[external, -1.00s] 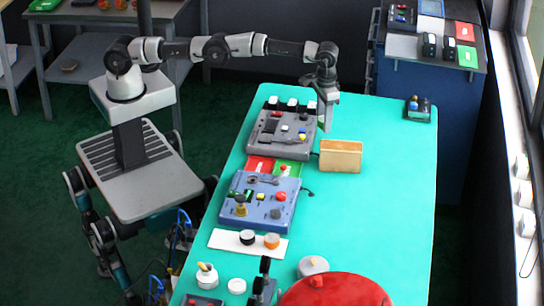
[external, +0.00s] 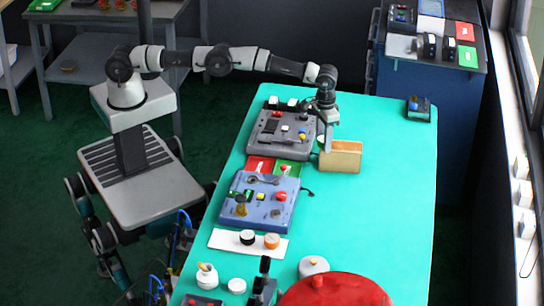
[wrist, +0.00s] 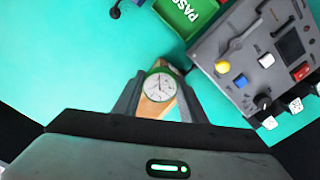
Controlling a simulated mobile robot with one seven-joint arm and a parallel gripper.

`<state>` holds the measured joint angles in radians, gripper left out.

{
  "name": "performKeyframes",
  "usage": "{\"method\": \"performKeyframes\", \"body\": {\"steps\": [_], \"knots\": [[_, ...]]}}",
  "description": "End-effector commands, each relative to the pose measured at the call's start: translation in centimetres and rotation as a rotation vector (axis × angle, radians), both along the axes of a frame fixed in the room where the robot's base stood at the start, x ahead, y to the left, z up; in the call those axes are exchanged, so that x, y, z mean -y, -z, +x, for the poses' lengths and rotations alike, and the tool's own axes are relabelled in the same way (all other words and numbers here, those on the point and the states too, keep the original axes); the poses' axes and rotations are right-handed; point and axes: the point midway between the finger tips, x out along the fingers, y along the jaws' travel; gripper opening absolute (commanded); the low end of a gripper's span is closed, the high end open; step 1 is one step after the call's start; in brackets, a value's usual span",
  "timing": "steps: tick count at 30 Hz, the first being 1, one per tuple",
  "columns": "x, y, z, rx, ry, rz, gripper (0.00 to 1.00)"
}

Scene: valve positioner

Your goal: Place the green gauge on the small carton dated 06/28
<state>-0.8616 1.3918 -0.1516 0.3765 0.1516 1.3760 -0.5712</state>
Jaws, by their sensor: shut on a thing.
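The green gauge (wrist: 160,85) has a round white dial with a green rim and sits between the fingers of my gripper (wrist: 160,98) in the wrist view. My gripper is shut on it. A tan box-shaped carton (external: 341,160) stands on the turquoise table, and my gripper (external: 326,142) is at its left end in the external view. In the wrist view, tan surface shows behind the gauge. I cannot tell whether the gauge touches the carton. No date is legible on it, and the gauge is mostly hidden in the external view.
A grey control panel (external: 268,140) stands left of the carton, with small white-topped blocks (external: 272,102) along its far edge. A blue panel (external: 256,212) and red and green cards (external: 259,165) lie nearer.

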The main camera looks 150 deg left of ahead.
Motion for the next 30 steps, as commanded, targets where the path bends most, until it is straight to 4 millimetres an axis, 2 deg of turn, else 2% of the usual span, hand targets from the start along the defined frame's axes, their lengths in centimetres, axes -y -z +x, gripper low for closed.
{"method": "performKeyframes", "body": {"steps": [7, 8, 11, 19, 23, 26, 30], "knots": [[0.0, 0.5, 0.0, 0.0, 0.001, 0.0, 0.13], [0.0, 0.4, 0.0, -0.001, 0.001, 0.0, 0.41], [0.0, 0.3, 0.0, -0.001, 0.001, 0.0, 0.57], [0.0, 0.2, 0.0, -0.001, 0.001, 0.0, 0.57], [0.0, -0.5, 0.0, 0.0, 0.001, 0.001, 0.57], [-0.1, -2.0, 0.0, 0.0, 0.001, 0.002, 0.57], [-0.1, -5.3, 0.1, 0.001, 0.001, 0.003, 0.57]]}}
